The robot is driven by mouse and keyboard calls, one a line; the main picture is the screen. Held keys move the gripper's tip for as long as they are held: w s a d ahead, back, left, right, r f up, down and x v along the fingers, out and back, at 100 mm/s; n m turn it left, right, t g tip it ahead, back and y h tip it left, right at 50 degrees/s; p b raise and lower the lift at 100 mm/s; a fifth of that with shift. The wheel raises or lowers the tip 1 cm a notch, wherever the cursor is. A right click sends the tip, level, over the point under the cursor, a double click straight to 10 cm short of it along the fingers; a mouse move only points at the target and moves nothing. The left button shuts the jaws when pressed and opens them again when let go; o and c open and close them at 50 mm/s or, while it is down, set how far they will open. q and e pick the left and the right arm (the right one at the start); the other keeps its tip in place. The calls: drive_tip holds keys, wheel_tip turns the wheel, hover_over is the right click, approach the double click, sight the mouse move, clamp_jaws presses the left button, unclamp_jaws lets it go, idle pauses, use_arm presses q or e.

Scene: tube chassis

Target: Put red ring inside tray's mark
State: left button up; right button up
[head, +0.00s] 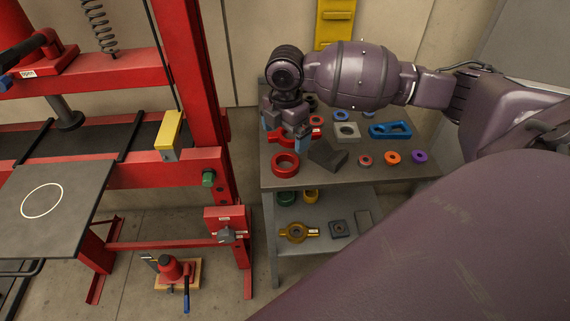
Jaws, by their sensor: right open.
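The red ring (285,163) lies flat on the grey work table (285,184), near its front left corner. The dark tray (72,219) sticks out of the red press at the left, and its mark is a pale circle outline (42,215) with nothing in it. My right gripper (285,131) points down over the left part of the table, just behind the red ring in the picture. Its fingers are apart and its height above the table is hard to judge. It partly hides a flat red part (280,137). My left gripper is out of view.
Table parts include a dark block (327,154), small orange (392,157) and purple (420,156) rings, a grey square plate (347,131) and a blue part (390,130). The red press post (190,90) stands between table and tray. A red jack (175,269) stands on the floor.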

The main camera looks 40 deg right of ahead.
sight(284, 159)
wheel_tip(284, 159, down, 4)
drive_tip(key=shift+r+b, duration=0.1)
drive_tip(key=shift+b, duration=0.2)
drive_tip(key=shift+f, duration=0.45)
wheel_tip(284, 159, down, 4)
drive_tip(key=shift+w+a+f+b, duration=0.1)
drive_tip(key=shift+b, duration=0.35)
drive_tip(key=shift+f, duration=0.35)
drive_tip(key=shift+r, duration=0.1)
drive_tip(key=shift+c, duration=0.3)
drive_tip(key=c, duration=1)
drive_tip(key=shift+r, duration=0.1)
